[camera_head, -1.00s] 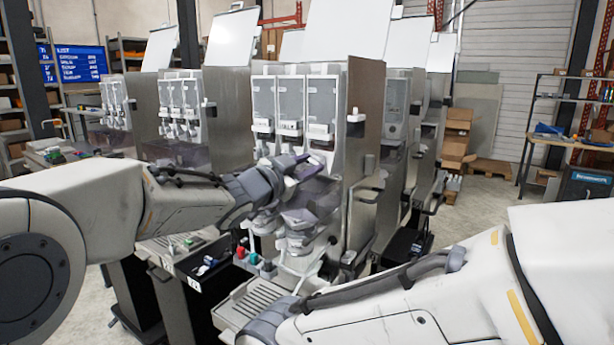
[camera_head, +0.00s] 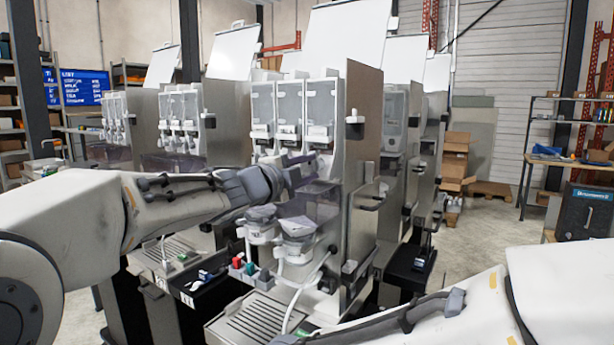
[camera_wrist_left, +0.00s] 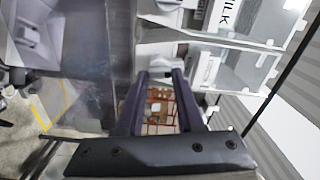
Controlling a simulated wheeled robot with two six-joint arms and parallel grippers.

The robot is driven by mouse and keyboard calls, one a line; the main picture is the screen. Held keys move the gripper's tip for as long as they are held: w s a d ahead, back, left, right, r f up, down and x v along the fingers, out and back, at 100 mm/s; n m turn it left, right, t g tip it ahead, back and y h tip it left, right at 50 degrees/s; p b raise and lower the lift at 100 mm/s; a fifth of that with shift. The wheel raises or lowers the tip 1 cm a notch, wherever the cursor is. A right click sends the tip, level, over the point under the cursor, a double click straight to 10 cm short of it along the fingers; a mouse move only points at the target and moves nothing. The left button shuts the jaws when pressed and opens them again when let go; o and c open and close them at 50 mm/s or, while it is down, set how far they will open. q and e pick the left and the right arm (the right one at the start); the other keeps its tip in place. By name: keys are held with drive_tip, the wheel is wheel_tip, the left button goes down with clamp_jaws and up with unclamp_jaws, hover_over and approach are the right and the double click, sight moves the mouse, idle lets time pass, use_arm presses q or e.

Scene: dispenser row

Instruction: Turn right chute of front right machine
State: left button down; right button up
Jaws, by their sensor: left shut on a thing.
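The front right machine (camera_head: 358,130) stands in the middle of the head view, with three clear canisters side by side. Its right chute (camera_head: 318,137) is a white part under the right canister. My left gripper (camera_head: 311,164) reaches in from the left, just below this chute. In the left wrist view, my left gripper (camera_wrist_left: 161,75) has its dark fingers shut on a white part at the chute, with a gap between them farther back. The fingers hide much of the held part, and its turn angle is hard to tell. My right gripper is out of view.
Clear mixing cups (camera_head: 298,228) and a grey drip tray (camera_head: 256,318) sit below my left gripper. Another machine (camera_head: 182,115) stands to the left. My right arm crosses the bottom right. Open floor (camera_head: 485,235) lies at the right.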

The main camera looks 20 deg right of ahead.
use_arm(q)
drive_tip(key=shift+f+m+b, duration=0.1)
drive_tip(key=shift+m+b, duration=0.3)
drive_tip(key=shift+m, duration=0.7)
drive_tip(key=c, duration=0.5)
unclamp_jaws()
